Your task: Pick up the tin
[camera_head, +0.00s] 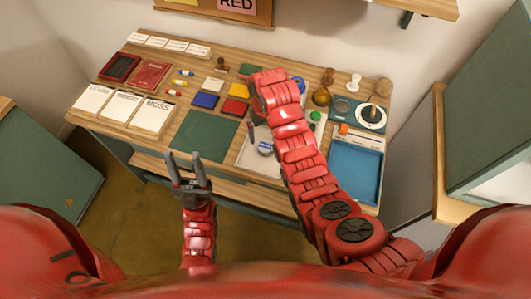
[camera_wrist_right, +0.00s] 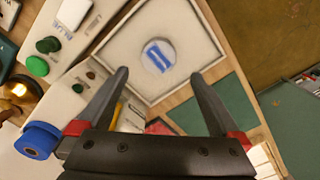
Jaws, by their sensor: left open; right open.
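The tin, round and pale with a blue label, sits on a white tray (camera_head: 247,160) in the head view (camera_head: 265,148), just left of my right forearm. In the right wrist view the tin (camera_wrist_right: 158,56) lies inside the framed tray (camera_wrist_right: 195,37), ahead of and between my fingertips. My left gripper (camera_head: 183,155) is open and empty near the table's front edge.
A green mat (camera_head: 205,137) lies left of the tray. Books, cards and colored blocks fill the table's left and middle. A blue tray (camera_head: 355,172) and a dial device (camera_head: 371,116) stand at the right. Small bottles and stamps line the back.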

